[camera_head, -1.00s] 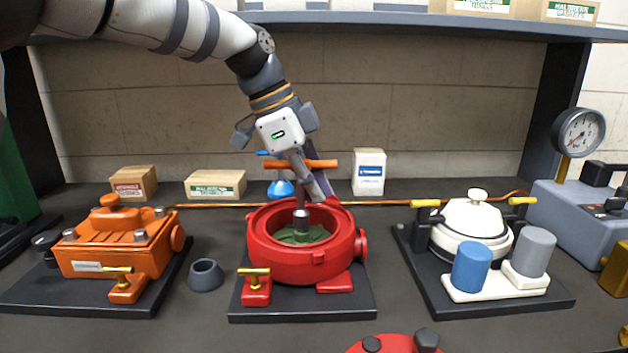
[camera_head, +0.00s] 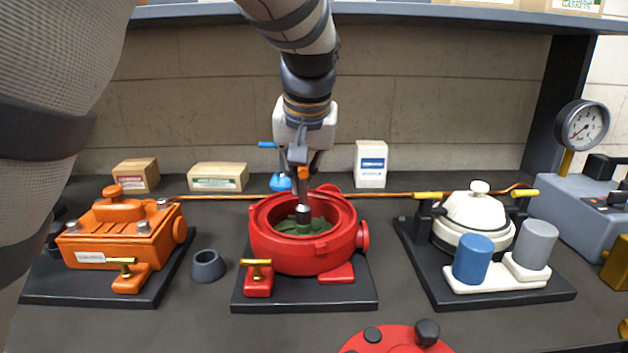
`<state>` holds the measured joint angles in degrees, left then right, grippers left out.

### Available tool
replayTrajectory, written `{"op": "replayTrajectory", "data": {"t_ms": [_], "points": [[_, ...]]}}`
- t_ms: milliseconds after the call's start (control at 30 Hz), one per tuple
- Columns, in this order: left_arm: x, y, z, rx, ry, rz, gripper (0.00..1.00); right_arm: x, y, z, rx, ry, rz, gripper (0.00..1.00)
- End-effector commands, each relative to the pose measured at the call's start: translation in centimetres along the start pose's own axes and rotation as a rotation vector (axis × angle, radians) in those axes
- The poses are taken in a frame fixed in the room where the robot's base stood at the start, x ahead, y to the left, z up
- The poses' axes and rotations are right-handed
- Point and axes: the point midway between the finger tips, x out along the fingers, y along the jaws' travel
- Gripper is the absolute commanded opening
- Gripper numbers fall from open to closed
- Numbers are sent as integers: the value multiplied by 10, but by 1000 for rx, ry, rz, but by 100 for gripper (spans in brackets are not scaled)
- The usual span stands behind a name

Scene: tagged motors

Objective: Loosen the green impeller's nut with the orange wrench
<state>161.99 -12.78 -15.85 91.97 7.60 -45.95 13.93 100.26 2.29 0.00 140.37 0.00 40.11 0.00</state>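The green impeller (camera_head: 290,229) sits inside the open red housing (camera_head: 308,253) at the centre. My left gripper (camera_head: 302,165) is right above the housing, at the wrench's handle. Its fingers appear closed around the handle, though they partly overlap it. My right gripper is not in view.
An orange motor (camera_head: 110,240) stands left and a white-lidded one (camera_head: 475,220) right, with blue and grey cylinders. A grey ring (camera_head: 207,266) lies between the left and centre bases. A blue-handled tool (camera_head: 280,181) stands behind the housing. A red lid (camera_head: 395,340) lies in front.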

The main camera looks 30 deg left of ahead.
Motion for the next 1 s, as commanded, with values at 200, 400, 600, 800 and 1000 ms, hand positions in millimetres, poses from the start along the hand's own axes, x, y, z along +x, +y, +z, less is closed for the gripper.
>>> {"op": "replayTrajectory", "data": {"t_ms": [200, 400, 600, 800, 1000], "points": [[4, -9, 6, -576, -70, -250, 0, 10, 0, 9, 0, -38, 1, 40], [-4, -12, 8, -681, -79, -280, 0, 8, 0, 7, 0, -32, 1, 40], [-7, -12, 5, -599, -66, -241, 0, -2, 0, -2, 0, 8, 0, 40], [-21, -13, -2, -596, -68, -244, 0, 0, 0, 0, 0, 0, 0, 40], [-23, -13, -3, -596, -70, -245, 0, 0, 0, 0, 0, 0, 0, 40]]}}
